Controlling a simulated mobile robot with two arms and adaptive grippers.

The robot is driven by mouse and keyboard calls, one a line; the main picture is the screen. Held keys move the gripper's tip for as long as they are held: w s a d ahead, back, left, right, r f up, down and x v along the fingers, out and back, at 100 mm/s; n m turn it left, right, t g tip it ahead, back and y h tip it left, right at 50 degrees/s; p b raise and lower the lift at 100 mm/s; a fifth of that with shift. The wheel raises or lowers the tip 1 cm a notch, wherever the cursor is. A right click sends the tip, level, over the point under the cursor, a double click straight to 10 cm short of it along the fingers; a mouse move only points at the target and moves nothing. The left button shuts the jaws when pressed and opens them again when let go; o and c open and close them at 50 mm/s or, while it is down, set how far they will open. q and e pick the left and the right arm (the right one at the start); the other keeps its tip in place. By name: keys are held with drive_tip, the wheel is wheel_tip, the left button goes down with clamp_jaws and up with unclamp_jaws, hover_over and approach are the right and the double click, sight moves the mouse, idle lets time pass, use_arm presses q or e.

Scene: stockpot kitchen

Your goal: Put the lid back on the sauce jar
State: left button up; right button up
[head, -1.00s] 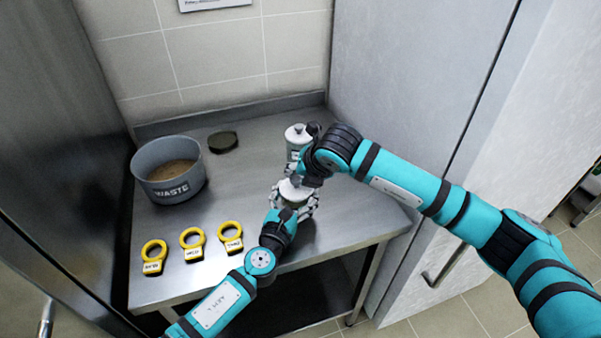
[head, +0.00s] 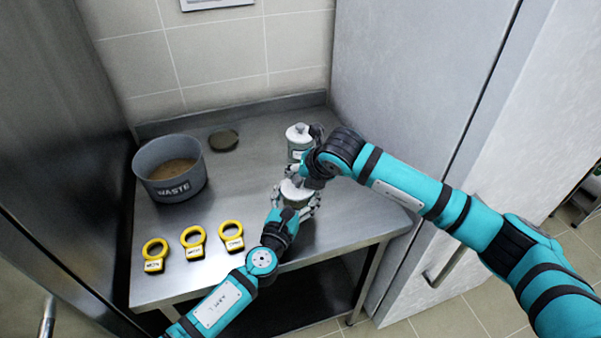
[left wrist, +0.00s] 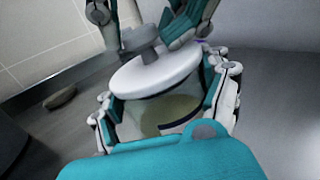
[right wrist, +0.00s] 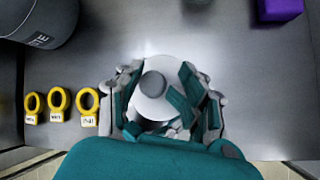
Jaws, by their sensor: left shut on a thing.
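The sauce jar (left wrist: 150,112) is a clear, squat jar with pale contents. My left gripper (head: 298,200) is shut around its side near the table's front right; its fingers also show in the left wrist view (left wrist: 165,115).
A white lidded container (head: 298,137) stands close behind the grippers. A grey WASTE pot (head: 170,182) is at the left, with a dark flat object (head: 223,140) beside it. Several yellow ring tags (head: 193,240) lie front left. A purple block (right wrist: 279,9) shows in the right wrist view. The table's middle is clear.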

use_arm(q)
drive_tip(key=shift+w+r, duration=0.1)
drive_tip(key=shift+r, duration=0.1)
use_arm(e)
drive_tip(key=shift+o, duration=0.7)
drive_tip(key=shift+d+f, duration=0.1)
drive_tip(key=shift+f, duration=0.25)
drive_tip(key=shift+r, duration=0.1)
use_arm(q)
drive_tip(key=shift+a, duration=0.1)
use_arm(e)
drive_tip(key=shift+r, duration=0.2)
use_arm(q)
drive_tip(key=shift+f, duration=0.1)
use_arm(e)
drive_tip(key=shift+v, duration=2.05)
drive_tip(key=shift+w, duration=0.1)
drive_tip(key=shift+c, duration=0.3)
drive_tip(key=c, duration=0.6)
drive_tip(key=shift+o, duration=0.2)
drive_tip(key=shift+f, duration=0.1)
drive_tip(key=shift+x, duration=1.35)
